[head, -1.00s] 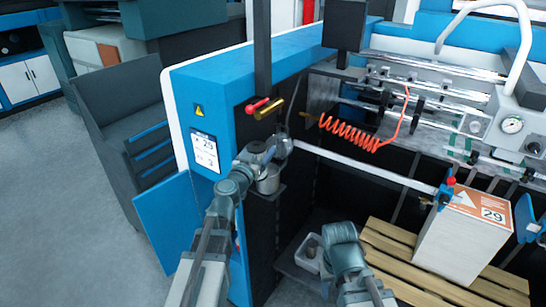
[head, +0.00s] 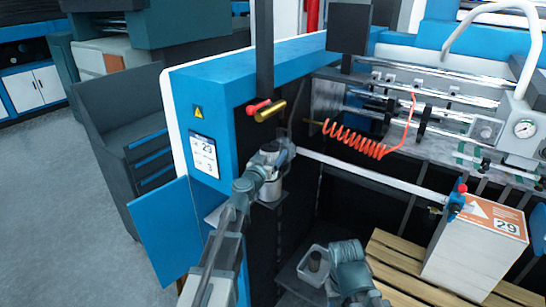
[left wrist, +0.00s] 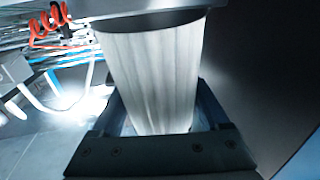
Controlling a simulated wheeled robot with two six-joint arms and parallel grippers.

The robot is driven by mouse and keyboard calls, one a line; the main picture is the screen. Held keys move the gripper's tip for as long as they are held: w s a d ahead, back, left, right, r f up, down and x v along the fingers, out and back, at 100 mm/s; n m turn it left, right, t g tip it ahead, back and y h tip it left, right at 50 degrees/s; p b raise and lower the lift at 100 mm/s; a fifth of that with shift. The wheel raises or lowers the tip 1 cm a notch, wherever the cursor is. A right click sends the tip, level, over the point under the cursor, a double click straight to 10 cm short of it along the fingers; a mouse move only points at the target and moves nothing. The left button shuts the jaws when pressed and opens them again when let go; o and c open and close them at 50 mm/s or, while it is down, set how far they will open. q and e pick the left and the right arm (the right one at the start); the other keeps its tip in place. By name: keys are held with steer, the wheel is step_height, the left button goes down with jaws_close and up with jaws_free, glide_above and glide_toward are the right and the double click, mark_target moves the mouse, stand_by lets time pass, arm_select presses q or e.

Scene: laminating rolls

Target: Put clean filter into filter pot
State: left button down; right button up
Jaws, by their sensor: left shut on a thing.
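The clean filter (left wrist: 155,75) is a white pleated cylinder in the left wrist view. My left gripper (left wrist: 165,140) is shut on it, with a dark finger on each side of it. A dark round edge and a grey surface cover the filter's upper end there. In the head view my left gripper (head: 272,158) is at the blue machine's dark side, directly above the metallic filter pot (head: 270,188). The gripper hides the filter and the pot's mouth, so I cannot tell whether the filter is inside the pot. My right gripper is not in view; only part of that arm shows.
A gold cylinder with a red end (head: 264,110) sticks out above the pot. A blue door (head: 163,232) stands open at left. A pale bin (head: 314,264) with a dark cylinder inside stands low near my right arm. A stack (head: 470,250) sits on a wooden pallet.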

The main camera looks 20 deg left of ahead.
arm_select(q)
steer(key=shift+c, duration=0.8)
jaws_free()
steer(key=shift+s, duration=0.1)
steer(key=s+a, duration=0.1)
steer(key=s, duration=1.1)
steer(key=shift+a, duration=0.2)
steer(key=shift+d, duration=0.1)
